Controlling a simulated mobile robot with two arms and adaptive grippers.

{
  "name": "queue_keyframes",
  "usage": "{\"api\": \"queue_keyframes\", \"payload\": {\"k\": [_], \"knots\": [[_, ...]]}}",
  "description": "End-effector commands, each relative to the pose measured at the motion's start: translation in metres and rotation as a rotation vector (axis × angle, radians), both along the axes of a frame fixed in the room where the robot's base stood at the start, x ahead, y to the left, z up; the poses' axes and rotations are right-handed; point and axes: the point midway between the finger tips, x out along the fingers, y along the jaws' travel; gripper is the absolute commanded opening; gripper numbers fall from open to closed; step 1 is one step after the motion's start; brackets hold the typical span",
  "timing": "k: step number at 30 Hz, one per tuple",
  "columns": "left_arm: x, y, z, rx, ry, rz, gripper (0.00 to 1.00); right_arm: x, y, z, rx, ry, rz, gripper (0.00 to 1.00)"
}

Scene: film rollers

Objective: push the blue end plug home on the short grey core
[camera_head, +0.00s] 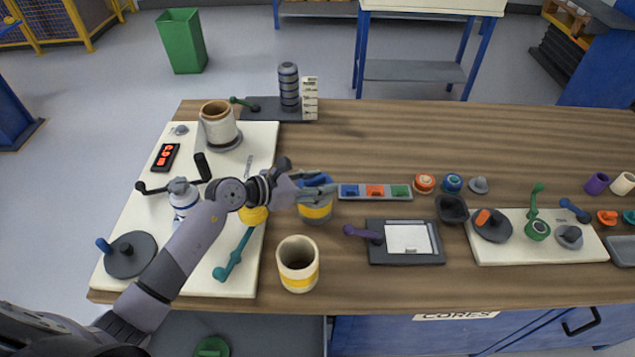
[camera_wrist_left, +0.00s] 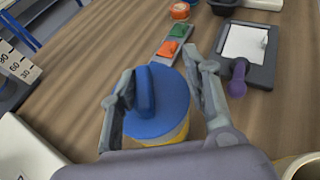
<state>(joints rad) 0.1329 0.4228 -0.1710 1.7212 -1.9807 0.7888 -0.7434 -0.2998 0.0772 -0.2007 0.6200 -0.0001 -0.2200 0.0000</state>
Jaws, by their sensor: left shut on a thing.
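The blue end plug (camera_wrist_left: 157,105) is a round blue disc with a raised grip bar, seen from above in the left wrist view. It sits at the top of a short core (camera_head: 316,213) with a yellow band, which stands upright on the table; the plug (camera_head: 314,182) is partly covered by my fingers in the head view. How deep the plug sits in the core is hidden by the fingers. My right gripper is in neither view.
A cream core (camera_head: 298,263) with a yellow band stands in front. A grey strip (camera_head: 345,196) with blue, orange and green pieces lies right of the plug. A dark tablet-like board (camera_head: 406,257) and a white board (camera_head: 488,254) lie further right. Bare wood lies behind.

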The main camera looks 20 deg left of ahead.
Motion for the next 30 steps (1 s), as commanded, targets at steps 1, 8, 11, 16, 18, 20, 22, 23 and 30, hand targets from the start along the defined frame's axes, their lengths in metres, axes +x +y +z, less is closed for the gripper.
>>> {"api": "queue_keyframes", "payload": {"k": [1,8,11,16,18,20,22,23,30], "knots": [[0.0003,0.0004,0.0004,0.000,-0.002,0.001,0.18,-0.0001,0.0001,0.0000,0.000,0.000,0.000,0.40],[0.0003,0.0004,0.0007,0.000,-0.002,0.001,0.54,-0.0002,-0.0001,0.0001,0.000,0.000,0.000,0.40],[0.0004,0.0003,0.0008,0.000,-0.002,0.001,0.61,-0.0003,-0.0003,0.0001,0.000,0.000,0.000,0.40],[0.0003,0.0003,0.0007,0.000,-0.002,0.001,0.67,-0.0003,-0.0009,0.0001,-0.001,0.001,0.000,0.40],[0.0003,0.0003,0.0007,0.000,-0.002,0.001,0.67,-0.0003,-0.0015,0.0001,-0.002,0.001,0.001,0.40],[0.0003,0.0002,0.0008,0.000,-0.002,0.001,0.67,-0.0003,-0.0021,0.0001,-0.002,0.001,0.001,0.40],[0.0002,0.0002,0.0005,0.000,-0.001,0.001,0.71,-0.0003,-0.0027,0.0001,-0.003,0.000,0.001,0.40],[0.0002,0.0002,0.0005,0.000,-0.001,0.001,0.73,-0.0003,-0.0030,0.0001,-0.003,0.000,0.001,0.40],[0.0002,0.0001,0.0006,0.000,-0.001,0.001,0.89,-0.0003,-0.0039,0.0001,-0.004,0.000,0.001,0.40]]}}
